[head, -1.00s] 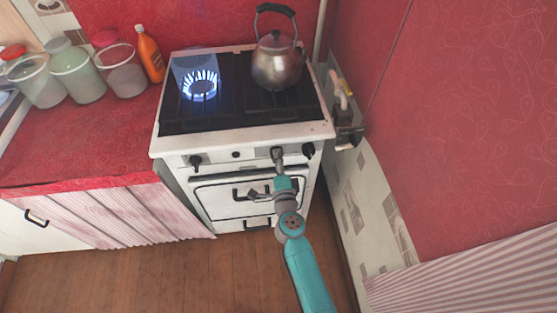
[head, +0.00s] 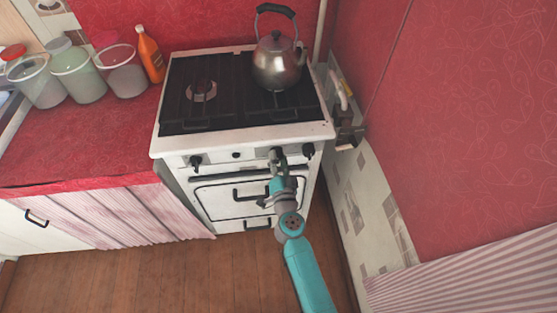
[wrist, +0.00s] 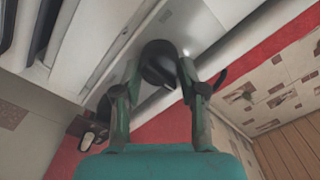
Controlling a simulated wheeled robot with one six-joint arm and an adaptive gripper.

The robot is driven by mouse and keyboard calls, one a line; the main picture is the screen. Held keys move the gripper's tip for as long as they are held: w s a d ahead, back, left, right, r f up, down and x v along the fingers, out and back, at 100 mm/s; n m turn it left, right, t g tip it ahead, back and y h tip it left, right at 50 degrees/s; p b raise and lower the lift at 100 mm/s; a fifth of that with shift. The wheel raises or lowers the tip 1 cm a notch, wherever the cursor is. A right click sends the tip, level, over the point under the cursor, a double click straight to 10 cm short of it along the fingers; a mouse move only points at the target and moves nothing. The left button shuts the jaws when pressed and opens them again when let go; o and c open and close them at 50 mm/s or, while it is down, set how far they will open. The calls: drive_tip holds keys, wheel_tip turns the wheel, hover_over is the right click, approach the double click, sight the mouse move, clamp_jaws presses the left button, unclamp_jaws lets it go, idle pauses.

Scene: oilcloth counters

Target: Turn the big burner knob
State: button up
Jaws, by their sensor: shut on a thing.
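A white stove (head: 240,141) has dark knobs along its front panel. My gripper (head: 279,161) is at the panel, between a small round button and the right knob (head: 308,150). In the wrist view its two fingers (wrist: 159,80) are shut on a black burner knob (wrist: 158,60). The gripper mostly hides this knob in the head view. The left knob (head: 195,162) stands free. The left burner (head: 201,90) shows no flame. I cannot read any marking on the knobs.
A metal kettle (head: 277,65) stands on the right of the hob. Oven handles (head: 250,192) are below the panel. A red wall and pipe fitting (head: 347,135) are close on the right. Jars and an orange bottle (head: 150,55) stand on the left counter.

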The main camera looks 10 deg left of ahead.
drive_tip(key=shift+f, duration=0.1)
idle(0.4)
drive_tip(key=o, duration=1.1)
drive_tip(key=shift+o, duration=0.2)
drive_tip(key=shift+s, duration=0.1)
drive_tip(key=v, duration=1.2)
